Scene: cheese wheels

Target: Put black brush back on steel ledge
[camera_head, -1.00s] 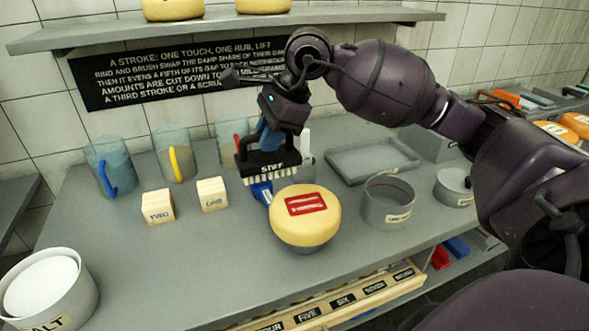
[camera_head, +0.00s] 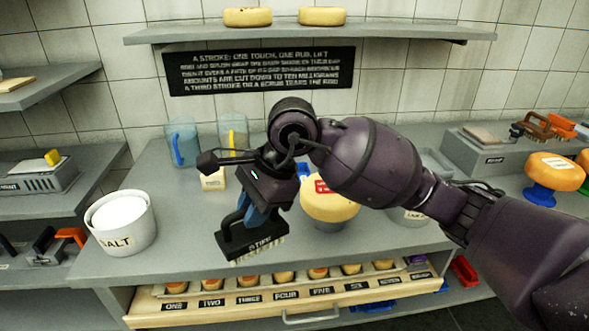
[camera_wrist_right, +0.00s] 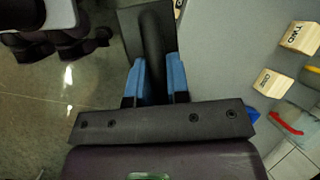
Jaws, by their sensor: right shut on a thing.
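The black brush (camera_head: 240,243), lettered STIFF with pale bristles below, is in the head view over the front of the grey bench. My right gripper (camera_head: 256,215) is shut on its handle, and the brush is slightly tilted. In the right wrist view the blue fingers (camera_wrist_right: 155,82) clasp the black handle (camera_wrist_right: 152,38). I cannot tell for sure which surface is the steel ledge. A raised grey ledge (camera_head: 487,165) at the right carries brown and orange brushes. A low grey shelf (camera_head: 50,258) at the left holds black- and orange-handled items. My left gripper is not in view.
A cheese wheel (camera_head: 325,207) stands behind my right arm. A white SALT tub (camera_head: 121,222) stands left of the brush. Below is a drawer (camera_head: 165,308) of small numbered cheeses. A floor gap separates the bench from the left counters. Glass jugs (camera_head: 183,142) stand at the back.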

